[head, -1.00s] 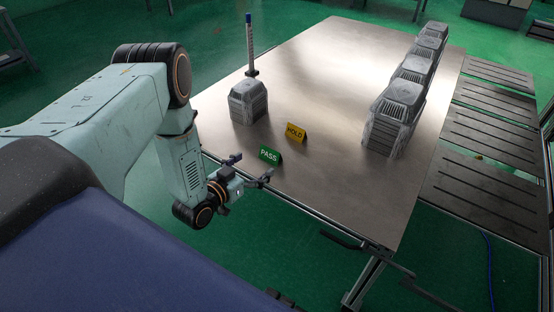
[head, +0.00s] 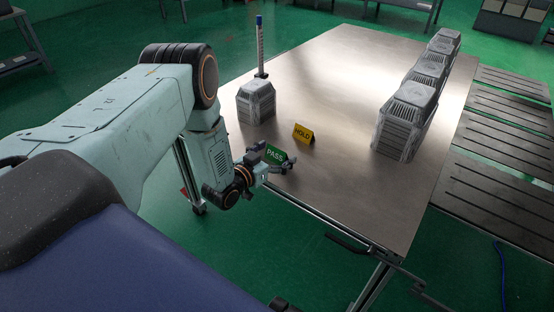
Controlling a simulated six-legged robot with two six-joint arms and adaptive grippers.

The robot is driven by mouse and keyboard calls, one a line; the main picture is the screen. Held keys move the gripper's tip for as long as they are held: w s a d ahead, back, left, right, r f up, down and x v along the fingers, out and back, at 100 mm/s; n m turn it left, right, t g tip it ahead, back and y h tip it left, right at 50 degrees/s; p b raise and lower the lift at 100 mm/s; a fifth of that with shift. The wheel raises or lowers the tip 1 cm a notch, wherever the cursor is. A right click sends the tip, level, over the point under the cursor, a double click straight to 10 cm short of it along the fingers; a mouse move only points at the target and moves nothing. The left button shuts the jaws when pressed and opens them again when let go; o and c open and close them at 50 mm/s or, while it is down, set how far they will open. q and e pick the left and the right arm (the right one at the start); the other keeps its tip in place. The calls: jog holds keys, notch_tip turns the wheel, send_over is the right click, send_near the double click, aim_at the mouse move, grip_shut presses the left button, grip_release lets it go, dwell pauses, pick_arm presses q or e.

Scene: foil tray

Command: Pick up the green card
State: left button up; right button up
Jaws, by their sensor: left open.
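The green card (head: 275,153), marked PASS, stands on the metal table near its left front edge. My left gripper (head: 273,158) is open, with one finger on each side of the green card as seen from the head. Whether the fingers touch the card I cannot tell. The card's lower part is partly hidden by the gripper. A yellow card (head: 303,134), marked HOLD, stands just behind and to the right of the green one. My right gripper is not in view.
The metal table (head: 340,190) has free room right of the cards. A stack of grey trays (head: 256,103) stands behind them, with a blue-topped upright tube (head: 260,48) beyond. Several more tray stacks (head: 397,135) line the right side. A dark slatted surface (head: 492,145) lies right of the table.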

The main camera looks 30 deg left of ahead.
pick_arm(q)
jog(key=shift+w, duration=0.1)
jog(key=c, duration=0.9)
